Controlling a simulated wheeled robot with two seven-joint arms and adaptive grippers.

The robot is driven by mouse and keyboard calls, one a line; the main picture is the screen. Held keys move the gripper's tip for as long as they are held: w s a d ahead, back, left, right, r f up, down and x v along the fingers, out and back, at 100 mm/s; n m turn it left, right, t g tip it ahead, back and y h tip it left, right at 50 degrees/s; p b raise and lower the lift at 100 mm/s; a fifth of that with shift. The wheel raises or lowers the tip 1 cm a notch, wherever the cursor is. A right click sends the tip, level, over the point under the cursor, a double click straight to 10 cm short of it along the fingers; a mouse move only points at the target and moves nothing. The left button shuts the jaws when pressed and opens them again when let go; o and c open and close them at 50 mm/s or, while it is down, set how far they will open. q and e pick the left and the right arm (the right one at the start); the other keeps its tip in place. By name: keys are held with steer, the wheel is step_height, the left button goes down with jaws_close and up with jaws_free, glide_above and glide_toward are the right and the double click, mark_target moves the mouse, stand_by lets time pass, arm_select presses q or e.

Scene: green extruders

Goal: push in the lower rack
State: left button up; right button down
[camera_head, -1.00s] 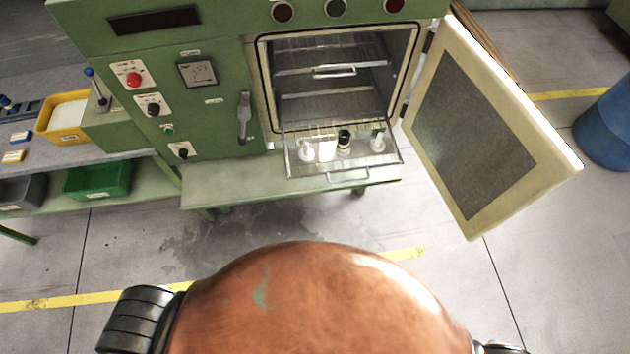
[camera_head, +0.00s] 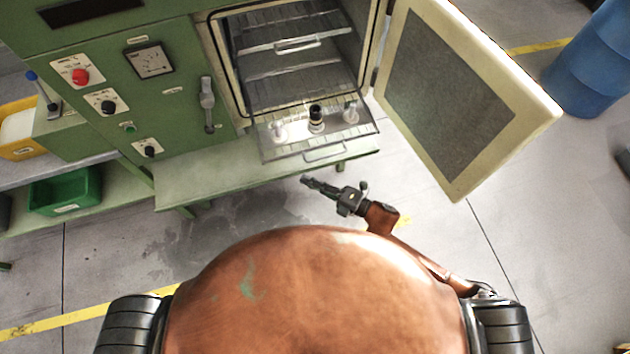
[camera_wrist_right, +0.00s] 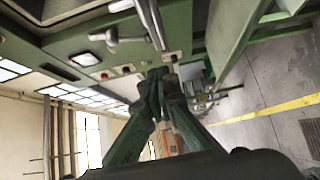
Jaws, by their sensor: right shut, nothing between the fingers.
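The lower rack (camera_head: 270,147) is pulled out of the open green oven (camera_head: 180,90) and juts over the green bench. It carries two pale bottles and a dark one, and has a wire handle (camera_head: 325,152) at its front. My right gripper (camera_head: 306,181) is shut and empty, just below and in front of that handle, apart from it in the picture. In the right wrist view my right gripper (camera_wrist_right: 165,78) points toward the green machine front, and the rack cannot be made out there. My left gripper is not in view.
The upper rack (camera_head: 275,40) sits inside the oven. The oven door (camera_head: 530,110) stands wide open at the right, near my right arm. A green bench (camera_head: 230,175) lies below the oven. A blue barrel (camera_head: 590,65) stands far right. Floor in front is clear.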

mark_target(280, 158)
steer(key=w+a, duration=0.5)
steer(key=shift+w+a, duration=0.5)
steer(key=shift+w, duration=0.2)
steer(key=shift+w, duration=0.1)
